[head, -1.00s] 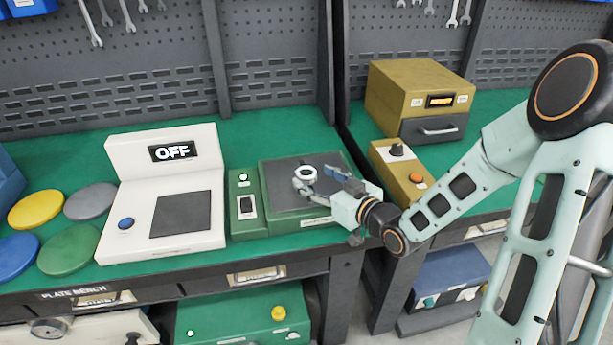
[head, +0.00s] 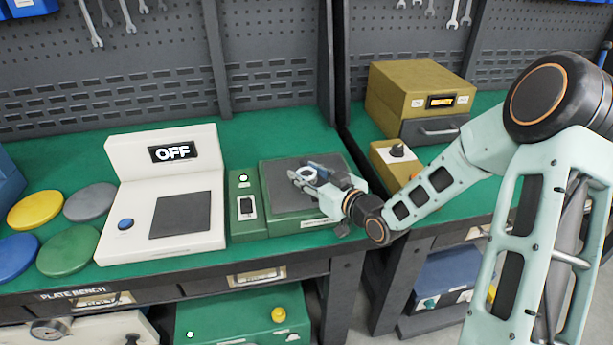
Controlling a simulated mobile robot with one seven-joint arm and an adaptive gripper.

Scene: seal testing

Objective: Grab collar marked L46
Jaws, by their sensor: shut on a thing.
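The collar (head: 307,172) is a small white ring at the dark top plate of a green device (head: 275,195) on the bench. No L46 marking is readable on it at this size. My gripper (head: 304,178) reaches in from the right, with its fingers at the two sides of the ring and shut on it. The fingers hide part of the ring. I cannot tell whether the ring touches the plate or is just above it.
A white tester (head: 165,200) with a display reading OFF stands left of the green device. Coloured discs (head: 68,250) lie at the far left. An ochre box (head: 418,90) and an ochre control unit (head: 392,160) stand to the right. A pegboard wall (head: 270,45) closes the back.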

